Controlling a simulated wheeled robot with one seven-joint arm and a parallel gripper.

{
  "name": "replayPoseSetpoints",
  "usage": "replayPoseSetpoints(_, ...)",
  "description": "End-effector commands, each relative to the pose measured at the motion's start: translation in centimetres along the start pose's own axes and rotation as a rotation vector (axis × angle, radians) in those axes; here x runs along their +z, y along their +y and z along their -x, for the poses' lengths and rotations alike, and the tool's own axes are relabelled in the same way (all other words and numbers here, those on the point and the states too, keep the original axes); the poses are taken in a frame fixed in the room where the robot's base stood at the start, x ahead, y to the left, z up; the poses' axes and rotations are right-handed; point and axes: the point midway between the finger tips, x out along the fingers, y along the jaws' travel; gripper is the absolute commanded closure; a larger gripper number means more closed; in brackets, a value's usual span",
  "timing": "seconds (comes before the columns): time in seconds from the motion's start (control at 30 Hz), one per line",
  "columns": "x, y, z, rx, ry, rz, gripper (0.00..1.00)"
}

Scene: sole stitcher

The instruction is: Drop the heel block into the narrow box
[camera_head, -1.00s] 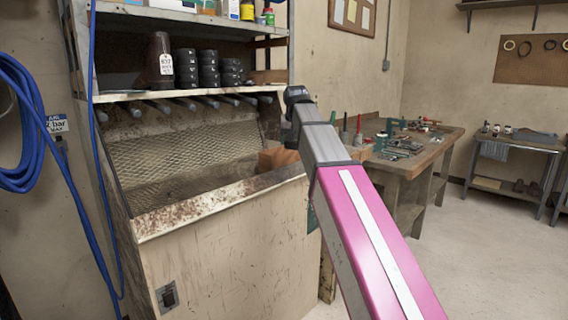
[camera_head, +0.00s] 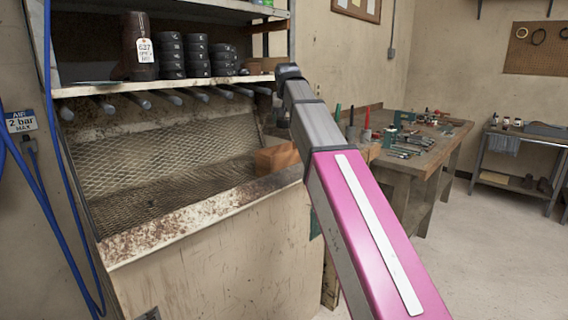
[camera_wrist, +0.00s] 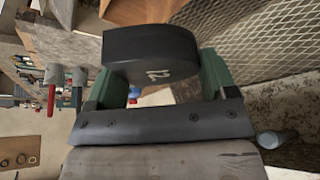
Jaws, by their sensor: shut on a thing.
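My gripper (camera_wrist: 155,78) has green fingers and is shut on a dark heel block (camera_wrist: 150,52) marked 21 in the wrist view. A brown, open-looking wooden box (camera_head: 276,158) sits at the right end of the mesh-backed bin, beside my arm. A wooden piece also shows at the top of the wrist view (camera_wrist: 145,10), beyond the block. I cannot tell for sure whether it is the narrow box.
The bin's stained front ledge (camera_head: 190,217) runs below the mesh (camera_head: 160,140). A shelf above holds a brown tagged boot form (camera_head: 139,50) and stacked black heels (camera_head: 196,55). A workbench (camera_head: 415,163) with tools stands to the right. Blue hoses hang at left. Floor at right is clear.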

Motion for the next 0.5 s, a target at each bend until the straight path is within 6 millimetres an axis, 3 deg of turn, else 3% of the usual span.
replayPoseSetpoints(0.3, 1.4, 0.0, -3.0, 0.000, 0.000, 0.000, 0.50)
replayPoseSetpoints(0.5, 1.6, 0.0, -3.6, 0.000, 0.002, 0.000, 0.50)
